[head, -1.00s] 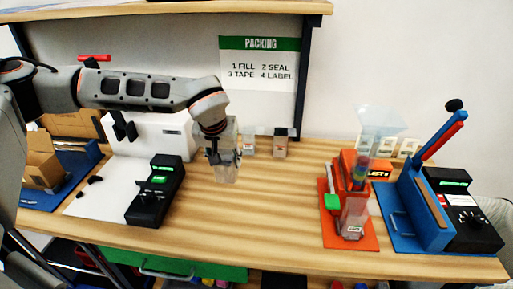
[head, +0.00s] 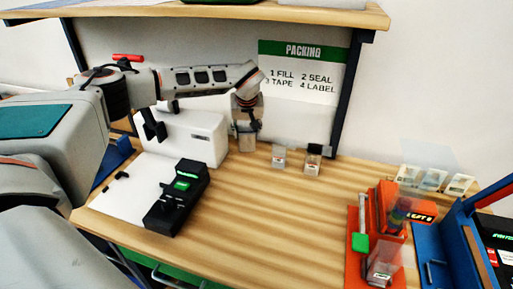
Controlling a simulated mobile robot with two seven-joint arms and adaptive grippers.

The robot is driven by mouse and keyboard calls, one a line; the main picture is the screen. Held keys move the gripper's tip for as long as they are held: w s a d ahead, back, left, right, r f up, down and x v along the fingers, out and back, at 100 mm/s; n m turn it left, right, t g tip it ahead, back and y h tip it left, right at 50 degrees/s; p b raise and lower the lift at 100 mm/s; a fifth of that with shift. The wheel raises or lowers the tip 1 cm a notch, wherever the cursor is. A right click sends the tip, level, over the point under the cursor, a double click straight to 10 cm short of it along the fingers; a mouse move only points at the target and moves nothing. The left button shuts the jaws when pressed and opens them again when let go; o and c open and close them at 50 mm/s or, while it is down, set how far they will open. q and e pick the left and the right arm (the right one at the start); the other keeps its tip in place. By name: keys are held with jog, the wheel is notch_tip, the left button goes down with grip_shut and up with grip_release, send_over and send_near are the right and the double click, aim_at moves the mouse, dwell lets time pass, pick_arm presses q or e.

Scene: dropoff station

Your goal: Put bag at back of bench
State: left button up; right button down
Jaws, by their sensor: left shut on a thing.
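My left gripper (head: 246,120) reaches in from the left and points down near the back of the bench. It is shut on a clear bag (head: 246,141), which hangs upright below it. Whether the bag's bottom touches the wood is hard to tell. The wooden bench (head: 270,210) has two small packed bags standing at its back, a left one (head: 279,157) and a right one (head: 313,160) with a dark top. The held bag is just left of these two, apart from them. My right gripper is not in view.
A white machine (head: 185,138) with a black control box (head: 178,197) stands on the left. An orange filling station (head: 385,225) and a blue sealer (head: 445,245) stand on the right. A packing sign (head: 303,70) hangs behind. The middle of the bench is clear.

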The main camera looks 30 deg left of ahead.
aim_at(247, 144)
pick_arm(q)
jog(key=shift+w+f, duration=0.1)
jog(key=shift+f, duration=2.6)
jog(key=shift+f, duration=0.1)
jog(key=o, duration=1.1)
jog(key=shift+f, duration=0.1)
jog(key=shift+c, duration=0.2)
jog(key=shift+r, duration=0.4)
jog(key=v, duration=1.1)
jog(key=shift+d+b, duration=0.1)
jog(key=shift+b, duration=0.25)
jog(key=shift+s+r, duration=0.2)
jog(key=shift+r, duration=0.05)
